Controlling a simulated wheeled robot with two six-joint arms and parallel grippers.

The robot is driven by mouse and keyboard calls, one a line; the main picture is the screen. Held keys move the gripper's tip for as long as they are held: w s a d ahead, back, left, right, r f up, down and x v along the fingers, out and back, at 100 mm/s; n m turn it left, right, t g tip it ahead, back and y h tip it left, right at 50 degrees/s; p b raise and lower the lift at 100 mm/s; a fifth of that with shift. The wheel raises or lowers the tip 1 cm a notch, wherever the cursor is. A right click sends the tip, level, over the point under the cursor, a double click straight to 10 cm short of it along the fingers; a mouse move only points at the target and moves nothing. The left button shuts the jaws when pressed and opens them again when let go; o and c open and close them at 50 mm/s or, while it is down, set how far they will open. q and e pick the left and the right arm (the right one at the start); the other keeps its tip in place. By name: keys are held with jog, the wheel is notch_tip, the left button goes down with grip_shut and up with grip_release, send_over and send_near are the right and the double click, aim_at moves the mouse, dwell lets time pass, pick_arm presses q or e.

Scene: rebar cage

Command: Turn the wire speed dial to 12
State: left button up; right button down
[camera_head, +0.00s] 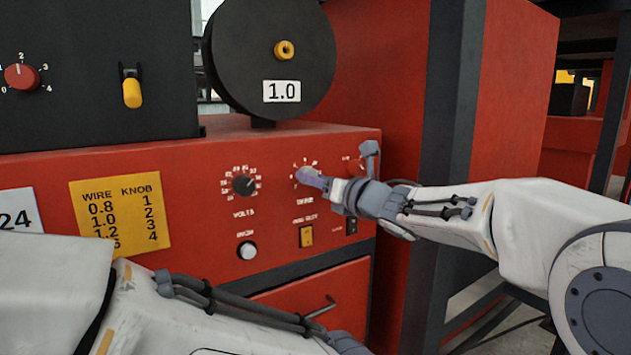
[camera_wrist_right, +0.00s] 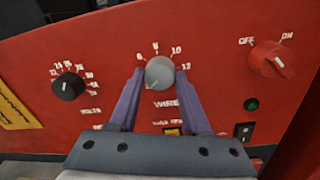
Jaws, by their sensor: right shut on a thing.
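The wire speed dial (camera_wrist_right: 160,73) is a round grey knob on the red panel above the word WIRE. Its printed numbers 6, 8, 10 and 12 run over its top from left to right. A pale mark shows at its lower left, but the setting cannot be read for sure. My right gripper (camera_wrist_right: 159,84) has its purple fingers shut on the dial, one on each side. In the head view my right gripper (camera_head: 312,178) covers most of the dial. My left arm crosses the lower left, and its gripper is out of the picture.
A black volts knob (camera_head: 244,184) sits left of the dial. A red OFF/ON switch (camera_wrist_right: 270,58) sits to its right. A yellow wire/knob chart (camera_head: 120,215) is on the panel. A yellow switch (camera_head: 306,236) is below the dial. A black spool (camera_head: 270,50) marked 1.0 stands above.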

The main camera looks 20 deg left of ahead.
jog(key=shift+n+t+h+p, duration=0.3)
jog(key=shift+n+p, duration=2.9)
jog(key=shift+n, duration=3.55)
jog(key=shift+n+t+h+p, duration=0.1)
jog(key=shift+n+h+p, duration=0.3)
jog(key=shift+n+p, duration=4.55)
jog(key=n+b, duration=0.3)
